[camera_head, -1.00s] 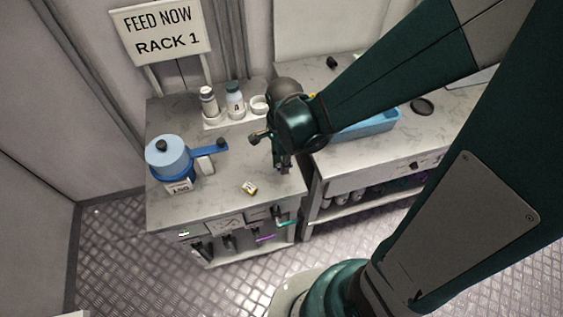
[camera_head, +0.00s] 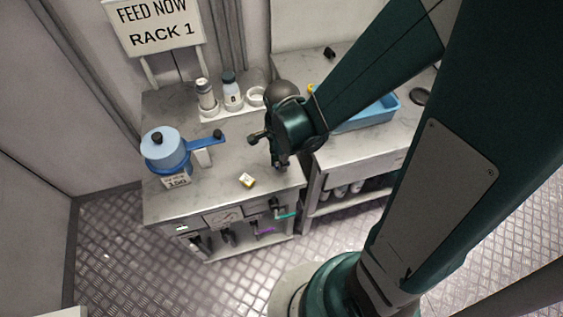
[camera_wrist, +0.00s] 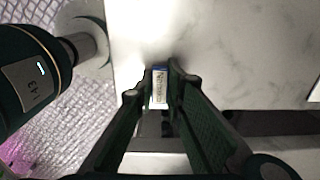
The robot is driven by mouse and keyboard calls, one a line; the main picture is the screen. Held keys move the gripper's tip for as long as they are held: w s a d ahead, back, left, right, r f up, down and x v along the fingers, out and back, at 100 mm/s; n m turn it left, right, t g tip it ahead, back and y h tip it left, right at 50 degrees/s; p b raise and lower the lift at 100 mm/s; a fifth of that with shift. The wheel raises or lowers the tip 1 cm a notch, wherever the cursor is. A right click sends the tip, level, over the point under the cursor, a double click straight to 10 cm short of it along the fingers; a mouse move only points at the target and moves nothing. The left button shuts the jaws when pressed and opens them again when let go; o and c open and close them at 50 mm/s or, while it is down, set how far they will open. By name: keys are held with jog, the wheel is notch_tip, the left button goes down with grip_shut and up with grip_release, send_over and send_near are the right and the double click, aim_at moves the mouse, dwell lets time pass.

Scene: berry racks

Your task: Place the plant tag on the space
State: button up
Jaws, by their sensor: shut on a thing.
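My gripper (camera_wrist: 160,82) is shut on a small white tag with a blue end and printed text, the plant tag (camera_wrist: 160,90). The tag sits between the fingertips in the wrist view. In the head view my gripper (camera_head: 281,164) points down near the right edge of the left marble counter (camera_head: 205,205); the tag cannot be made out there. The wrist view shows a pale marble surface beyond the fingertips and a darker gap below it. I cannot tell which spot is the space for the tag.
A small yellow-and-white block (camera_head: 247,180) lies on the counter left of my gripper. A blue pot-like device (camera_head: 165,150) stands at the left. Bottles (camera_head: 231,90) stand at the back. A blue tray (camera_head: 375,116) is on the right counter. A sign (camera_head: 155,28) reads "FEED NOW RACK 1".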

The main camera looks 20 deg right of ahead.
jog(key=o, duration=0.7)
jog(key=shift+c, duration=0.2)
jog(key=shift+r, duration=0.15)
notch_tip(320, 180, up, 12)
jog(key=p, duration=0.3)
jog(key=shift+r, duration=0.1)
dwell(0.9)
jog(key=s+d+r+n+t, duration=0.2)
jog(key=d+r+n+t, duration=0.1)
jog(key=r+n, duration=0.5)
jog(key=s+d+r+n+t, duration=0.1)
jog(key=d+r+n+t, duration=0.2)
jog(key=r+n, duration=0.5)
jog(key=shift+s+d+r+n+t, duration=0.3)
jog(key=shift+n+t, duration=0.3)
jog(key=shift+n, duration=0.4)
